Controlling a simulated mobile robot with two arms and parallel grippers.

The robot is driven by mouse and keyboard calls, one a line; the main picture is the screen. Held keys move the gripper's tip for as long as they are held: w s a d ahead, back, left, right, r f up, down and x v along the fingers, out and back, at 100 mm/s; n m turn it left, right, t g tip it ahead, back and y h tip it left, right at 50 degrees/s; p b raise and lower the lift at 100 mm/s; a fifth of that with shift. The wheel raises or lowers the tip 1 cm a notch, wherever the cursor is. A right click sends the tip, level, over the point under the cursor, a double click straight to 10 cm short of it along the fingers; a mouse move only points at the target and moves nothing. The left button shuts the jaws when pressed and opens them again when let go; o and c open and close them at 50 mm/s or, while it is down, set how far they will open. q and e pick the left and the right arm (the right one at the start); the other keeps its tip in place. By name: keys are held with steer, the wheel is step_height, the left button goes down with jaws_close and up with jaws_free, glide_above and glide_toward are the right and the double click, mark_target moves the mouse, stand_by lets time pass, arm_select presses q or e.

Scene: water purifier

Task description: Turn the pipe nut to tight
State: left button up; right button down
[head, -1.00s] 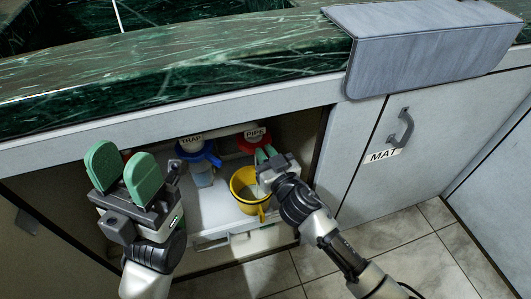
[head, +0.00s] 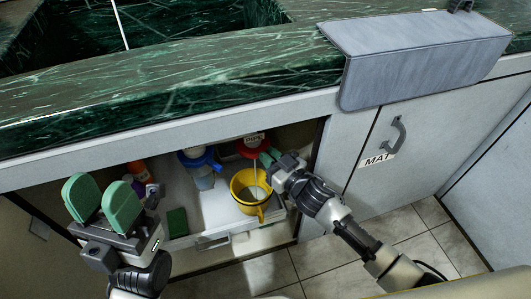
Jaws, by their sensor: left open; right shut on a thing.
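The red pipe nut (head: 248,152) sits inside the open cabinet under the counter, below a white pipe (head: 254,139) labelled PIPE. My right gripper (head: 268,158) reaches in from the right and is shut on the nut's right side; the contact is small and partly hidden by the fingers. A thin pale streak hangs below the nut, above a yellow bucket (head: 243,190). My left gripper (head: 102,200) is open and empty, with its green fingers pointing up in front of the cabinet's left side.
A blue trap nut (head: 198,159) is left of the red nut. Bottles (head: 139,171) and a green sponge-like block (head: 177,222) are at the cabinet's left. The green counter edge (head: 170,105) overhangs above. A grey mat (head: 420,55) drapes over the counter at right.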

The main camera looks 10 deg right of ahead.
steer(key=shift+r, duration=0.1)
steer(key=c, duration=1.3)
jaws_free()
steer(key=shift+w, duration=0.1)
steer(key=shift+c, duration=0.2)
steer(key=shift+o, duration=1.1)
steer(key=shift+a, duration=0.1)
